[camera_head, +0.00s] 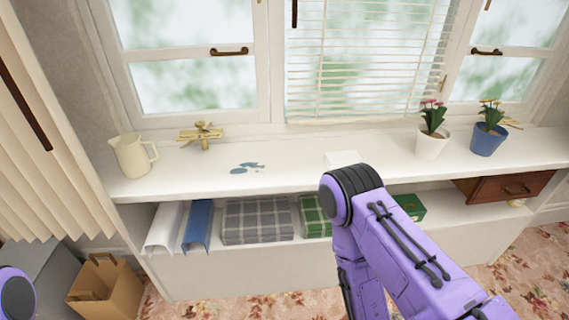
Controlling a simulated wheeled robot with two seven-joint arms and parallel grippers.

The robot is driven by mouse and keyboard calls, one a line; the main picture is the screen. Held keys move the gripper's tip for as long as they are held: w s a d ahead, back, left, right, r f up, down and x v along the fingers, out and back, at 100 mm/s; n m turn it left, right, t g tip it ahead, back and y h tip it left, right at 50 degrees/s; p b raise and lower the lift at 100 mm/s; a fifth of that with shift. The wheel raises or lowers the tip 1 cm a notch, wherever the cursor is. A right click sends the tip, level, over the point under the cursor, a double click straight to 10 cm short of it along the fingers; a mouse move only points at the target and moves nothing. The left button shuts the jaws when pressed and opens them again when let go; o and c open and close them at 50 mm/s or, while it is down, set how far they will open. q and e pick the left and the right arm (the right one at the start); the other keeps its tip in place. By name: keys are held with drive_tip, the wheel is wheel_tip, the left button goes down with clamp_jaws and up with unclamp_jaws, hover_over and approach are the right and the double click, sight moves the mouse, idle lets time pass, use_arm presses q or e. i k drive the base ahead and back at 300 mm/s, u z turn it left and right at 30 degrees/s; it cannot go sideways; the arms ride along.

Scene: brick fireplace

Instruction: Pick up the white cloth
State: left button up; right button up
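A small flat white item (343,158), which looks like the folded white cloth, lies on the white counter (290,170) below the middle window. My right arm partly covers the counter just in front of it.
The shelf below holds folded grey plaid cloth (257,221) and a blue item (198,226).

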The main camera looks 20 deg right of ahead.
sight(334, 160)
drive_tip(key=k, duration=0.5)
drive_tip(key=z, duration=1.15)
drive_tip(key=i, duration=0.7)
drive_tip(key=u, duration=0.05)
